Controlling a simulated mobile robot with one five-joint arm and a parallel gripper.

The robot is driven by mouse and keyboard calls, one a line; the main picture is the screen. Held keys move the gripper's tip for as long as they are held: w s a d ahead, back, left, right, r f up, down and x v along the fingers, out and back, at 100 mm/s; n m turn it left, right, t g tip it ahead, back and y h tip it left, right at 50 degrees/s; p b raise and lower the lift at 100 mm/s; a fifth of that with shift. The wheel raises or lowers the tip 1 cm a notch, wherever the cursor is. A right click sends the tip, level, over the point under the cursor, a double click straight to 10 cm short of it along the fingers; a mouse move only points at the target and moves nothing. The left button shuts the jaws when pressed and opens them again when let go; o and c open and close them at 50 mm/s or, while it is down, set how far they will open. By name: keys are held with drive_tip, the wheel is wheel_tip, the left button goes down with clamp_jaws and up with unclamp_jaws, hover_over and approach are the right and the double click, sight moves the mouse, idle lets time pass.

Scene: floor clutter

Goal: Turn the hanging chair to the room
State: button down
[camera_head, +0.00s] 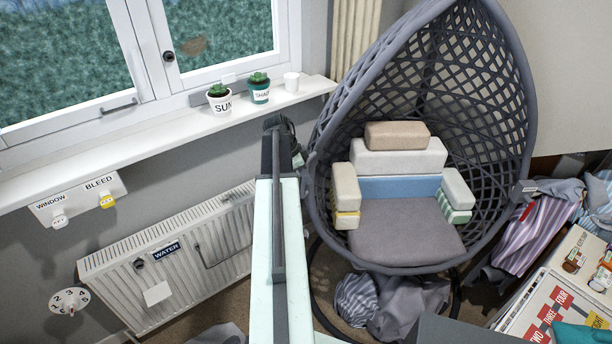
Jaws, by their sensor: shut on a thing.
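The hanging chair (515,75) is a grey woven egg-shaped basket at the centre right. Its opening faces towards me and slightly left. A grey seat cushion and several white, tan, blue and striped blocks are inside it. My pale green arm reaches up the middle of the view. My dark gripper (298,157) is at its far end, at the chair's left rim. It is shut on that rim; the fingertips are small and partly hidden by the arm.
Clothes (405,305) lie under the chair, with more at right (540,228) beside a board with cards (556,305).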

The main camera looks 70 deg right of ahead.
idle(0.3)
drive_tip(key=w+d, duration=0.4)
drive_tip(key=d, duration=0.3)
drive_tip(key=w+d+m, duration=0.1)
drive_tip(key=w+d, duration=0.3)
drive_tip(key=d, duration=0.4)
drive_tip(key=shift+w+d+m, duration=0.15)
drive_tip(key=shift+w+m, duration=0.1)
drive_tip(key=shift+m, duration=0.05)
drive_tip(key=c, duration=1.4)
unclamp_jaws()
drive_tip(key=shift+o, duration=0.2)
